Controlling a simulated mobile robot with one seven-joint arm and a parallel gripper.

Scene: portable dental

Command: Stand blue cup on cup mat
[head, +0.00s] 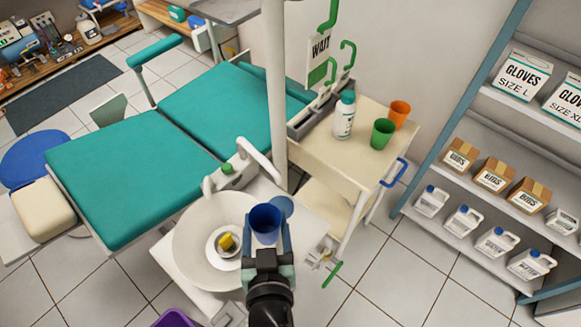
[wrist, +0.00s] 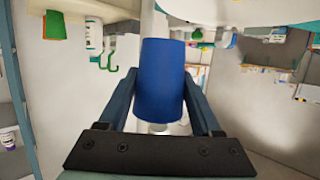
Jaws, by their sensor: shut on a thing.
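The blue cup (head: 266,219) is held between the two fingers of my gripper (head: 267,236). In the head view its open mouth faces up and it looks roughly upright. In the wrist view the blue cup (wrist: 160,82) fills the space between the fingers of my gripper (wrist: 160,95). A flat blue disc, which looks like the cup mat (head: 284,206), lies just behind and to the right of the cup in the head view, partly covered by it. I cannot tell how high the cup is above the surface.
A round white basin (head: 190,245) with a yellow object (head: 227,242) in it is left of the cup. A white faucet (head: 262,157) arches behind. A cart (head: 340,165) with a green cup (head: 382,133), an orange cup (head: 399,114) and a bottle (head: 344,115) stands back right.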

